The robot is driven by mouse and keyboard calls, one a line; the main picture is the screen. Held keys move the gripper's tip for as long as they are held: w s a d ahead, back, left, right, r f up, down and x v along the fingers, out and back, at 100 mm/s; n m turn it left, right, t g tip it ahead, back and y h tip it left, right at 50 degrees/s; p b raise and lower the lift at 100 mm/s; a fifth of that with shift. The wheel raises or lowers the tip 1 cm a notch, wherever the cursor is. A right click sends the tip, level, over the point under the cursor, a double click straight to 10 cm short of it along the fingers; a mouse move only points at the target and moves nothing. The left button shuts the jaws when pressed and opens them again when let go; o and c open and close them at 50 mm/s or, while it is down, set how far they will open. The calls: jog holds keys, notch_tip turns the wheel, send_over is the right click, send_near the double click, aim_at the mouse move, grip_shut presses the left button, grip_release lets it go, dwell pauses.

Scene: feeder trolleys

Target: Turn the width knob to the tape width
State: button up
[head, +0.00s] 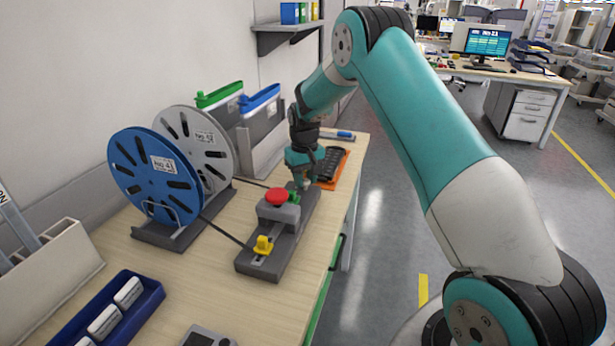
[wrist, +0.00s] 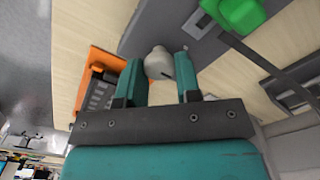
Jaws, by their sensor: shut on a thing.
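The width knob (wrist: 158,63) is a pale grey, rounded knob with a dark pointer mark. It sits at the far end of the grey splicing device (head: 290,230). My gripper (wrist: 160,75) has its two fingers on either side of the knob and is shut on it. In the head view my gripper (head: 304,180) points down at the far end of the device, and its fingers mostly hide the knob. A dark tape (head: 228,233) runs from the reels to the device. Any width marks around the knob are not readable.
The device carries a red button (head: 277,195), a yellow clamp (head: 263,245) and a green clamp (wrist: 235,12). A blue reel (head: 140,180) and a grey reel (head: 215,145) stand left. An orange tray (head: 345,168) lies beyond my gripper. A blue bin (head: 150,290) is at front left.

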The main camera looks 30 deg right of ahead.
aim_at(305, 180)
jog(key=shift+s+f, duration=0.1)
jog(key=shift+s, duration=0.05)
jog(key=o, duration=0.9)
jog(key=shift+a, duration=0.1)
notch_tip(305, 180, up, 18)
jog(key=shift+f+b, duration=0.2)
jog(key=shift+b, duration=0.6)
jog(key=s+a+r+n+y, duration=0.1)
jog(key=s+a+r+n, duration=0.1)
jog(key=s+a, duration=0.6)
jog(key=s+a+r+n+y, duration=0.1)
jog(key=s+a+r+n, duration=0.15)
jog(key=s+a, duration=0.55)
jog(key=s+a+f+n, duration=0.1)
jog(key=s+a, duration=0.2)
jog(key=s, duration=0.3)
jog(key=s+a+f+n+y, duration=0.1)
jog(key=s+a, duration=0.2)
jog(key=s, duration=0.4)
jog(key=s+a+f+n+y, duration=0.1)
jog(key=s+a+f+n, duration=0.1)
jog(key=s, duration=0.5)
jog(key=shift+s+a, duration=0.1)
jog(key=shift+a, duration=0.45)
